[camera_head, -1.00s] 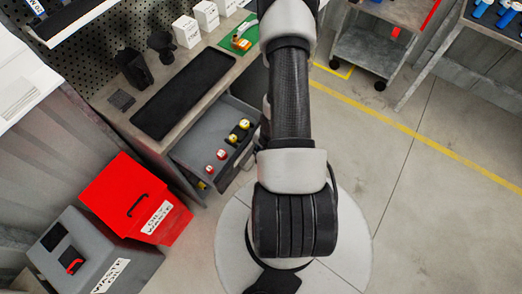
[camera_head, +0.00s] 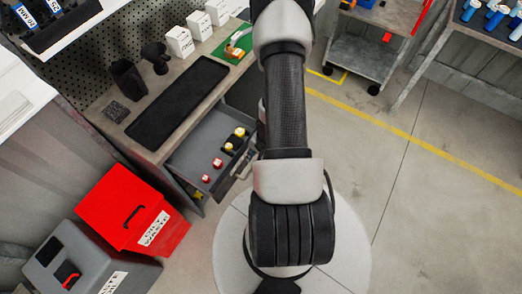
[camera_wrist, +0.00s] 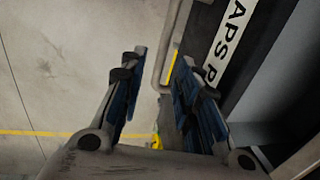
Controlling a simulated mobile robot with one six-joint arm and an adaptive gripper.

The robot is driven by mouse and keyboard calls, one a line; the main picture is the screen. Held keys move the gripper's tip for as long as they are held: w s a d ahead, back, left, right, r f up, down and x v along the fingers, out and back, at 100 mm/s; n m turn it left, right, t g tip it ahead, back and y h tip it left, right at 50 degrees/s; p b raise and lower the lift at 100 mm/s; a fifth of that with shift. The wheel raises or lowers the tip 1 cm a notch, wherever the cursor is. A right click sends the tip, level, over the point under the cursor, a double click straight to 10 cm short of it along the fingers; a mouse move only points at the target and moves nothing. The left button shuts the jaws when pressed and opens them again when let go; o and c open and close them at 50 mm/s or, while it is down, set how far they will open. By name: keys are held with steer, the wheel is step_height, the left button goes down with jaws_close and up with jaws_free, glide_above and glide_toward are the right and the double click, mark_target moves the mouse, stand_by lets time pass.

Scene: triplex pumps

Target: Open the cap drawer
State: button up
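The cap drawer (camera_head: 195,152) stands pulled out from under the workbench in the head view. Two red caps (camera_head: 217,163) and two yellow caps (camera_head: 240,132) sit inside it. In the wrist view its dark front (camera_wrist: 205,45) carries a white label reading "CAPS P…", cut off by the frame. A grey bar handle (camera_wrist: 163,72) stands out from that front. My gripper (camera_wrist: 153,62) is open, its two blue-padded fingers spread with a gap between them. The handle appears at this gap near the fingertips; I cannot tell whether they touch. My arm hides the gripper in the head view.
The workbench (camera_head: 118,128) holds a black mat (camera_head: 180,103), white boxes (camera_head: 180,42) and a green tray (camera_head: 226,52). A red bin (camera_head: 112,200) and grey bin (camera_head: 55,250) stand at lower left. Open floor (camera_head: 420,220) lies to the right.

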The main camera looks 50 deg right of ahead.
step_height(320, 180, up, 10)
steer(key=s, duration=0.2)
stand_by(0.7)
steer(key=w+a+r+n+h, duration=0.1)
steer(key=w+r+n+h, duration=0.2)
steer(key=r, duration=0.6)
steer(key=w+a+r+n+h, duration=0.1)
steer(key=w+r+n, duration=0.3)
steer(key=r, duration=0.6)
steer(key=s+a+r+n+y, duration=0.1)
steer(key=s+a+r+n, duration=0.1)
steer(key=a, duration=0.5)
steer(key=s+a+r+n+t+y, duration=0.1)
steer(key=s+a+r+n, duration=0.2)
steer(key=a+r, duration=0.4)
steer(key=s+a+r+n+t+y, duration=0.1)
steer(key=s+a+r+n, duration=0.1)
steer(key=a+r+n, duration=0.3)
steer(key=shift+s+a+r+y, duration=0.15)
steer(key=shift+s+a+y, duration=0.2)
steer(key=shift+a, duration=0.75)
steer(key=shift+w+d, duration=0.15)
